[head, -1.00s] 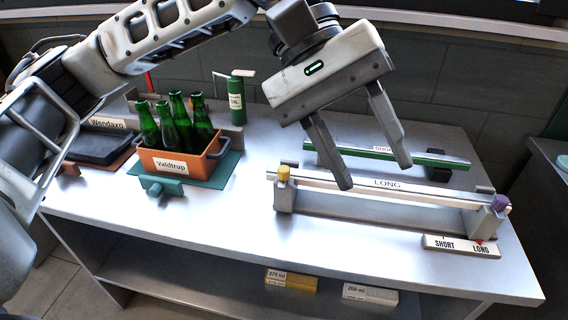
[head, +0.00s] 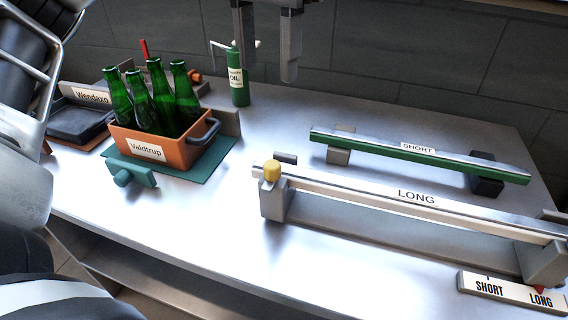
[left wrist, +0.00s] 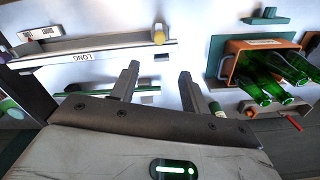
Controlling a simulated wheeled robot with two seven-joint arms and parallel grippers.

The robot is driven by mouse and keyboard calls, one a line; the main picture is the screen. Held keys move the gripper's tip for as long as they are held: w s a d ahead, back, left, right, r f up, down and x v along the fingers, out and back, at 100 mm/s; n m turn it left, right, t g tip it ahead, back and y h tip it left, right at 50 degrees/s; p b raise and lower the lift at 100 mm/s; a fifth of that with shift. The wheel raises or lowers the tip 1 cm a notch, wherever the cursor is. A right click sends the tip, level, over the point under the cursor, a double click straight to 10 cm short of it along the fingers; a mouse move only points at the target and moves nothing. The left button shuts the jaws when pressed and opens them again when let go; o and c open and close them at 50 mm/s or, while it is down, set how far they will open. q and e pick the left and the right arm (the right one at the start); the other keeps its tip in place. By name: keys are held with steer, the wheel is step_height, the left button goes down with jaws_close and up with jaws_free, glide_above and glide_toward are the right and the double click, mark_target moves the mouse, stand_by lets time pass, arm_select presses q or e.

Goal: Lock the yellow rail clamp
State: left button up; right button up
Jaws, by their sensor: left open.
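The yellow rail clamp (head: 271,171) is a small knob on the grey end block at the left end of the rail marked LONG (head: 415,197). In the left wrist view the yellow clamp (left wrist: 158,34) is beyond my fingers, near the top. My left gripper (head: 266,70) is open and empty. In the head view its fingers hang at the top, apart from the clamp, with the clamp lower in the picture. Its two fingers also show in the left wrist view (left wrist: 159,74). Whether the clamp is locked I cannot tell. My right gripper is not in view.
A green rail marked SHORT (head: 420,155) lies behind the LONG rail. A SHORT/LONG sign (head: 510,291) stands at the front right. An orange crate (head: 180,152) of green bottles stands left, with a green oil can (head: 238,88) behind. The tabletop between crate and rail is clear.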

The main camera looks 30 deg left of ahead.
mark_target(272, 164)
arm_select(q)
step_height(272, 164, down, 16)
steer(key=b, duration=0.5)
steer(key=shift+f, duration=0.2)
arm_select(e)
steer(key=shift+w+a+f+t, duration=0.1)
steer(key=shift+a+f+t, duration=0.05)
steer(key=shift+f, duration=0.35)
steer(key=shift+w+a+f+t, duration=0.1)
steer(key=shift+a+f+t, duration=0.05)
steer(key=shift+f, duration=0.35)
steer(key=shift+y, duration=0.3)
arm_select(q)
steer(key=c, duration=1)
